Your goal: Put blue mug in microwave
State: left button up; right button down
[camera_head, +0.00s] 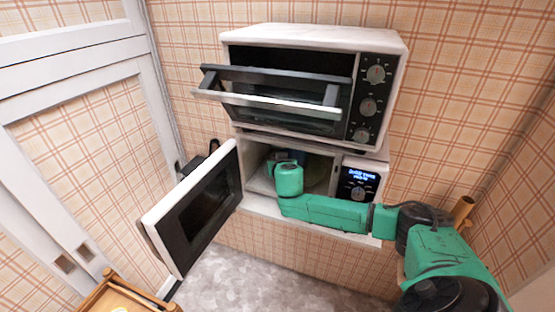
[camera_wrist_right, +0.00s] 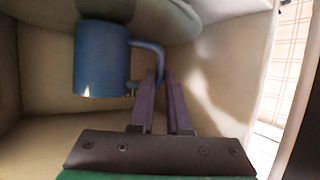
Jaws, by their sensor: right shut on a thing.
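The blue mug (camera_wrist_right: 101,58) shows in the right wrist view, inside the microwave's cavity, with its handle (camera_wrist_right: 150,52) toward my fingers. My right gripper (camera_wrist_right: 160,80) is shut on the handle. The mug's end meets a grey-green round plate (camera_wrist_right: 180,22); I cannot tell whether it rests on it. The white microwave (camera_head: 384,169) stands with its door (camera_head: 193,207) swung wide open to the left. In the head view my right arm reaches in from the right through the opening, and its green wrist hides most of the gripper and mug. My left gripper is out of view.
A white toaster oven (camera_head: 312,36) sits above the microwave, its glass door (camera_head: 272,100) partly lowered over the space in front. A wooden piece of furniture (camera_head: 112,298) stands at the lower left. A plaid wall is close on the right. Grey floor (camera_head: 235,275) is clear below.

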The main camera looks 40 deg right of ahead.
jog(key=shift+f+b, duration=0.25)
jog(key=shift+b, duration=0.1)
jog(key=c, duration=0.8)
grip_release()
jog(key=shift+s+a+f, duration=0.1)
jog(key=shift+s, duration=0.05)
jog(key=b+v, duration=0.4)
jog(key=v, duration=1)
jog(key=shift+s, duration=0.15)
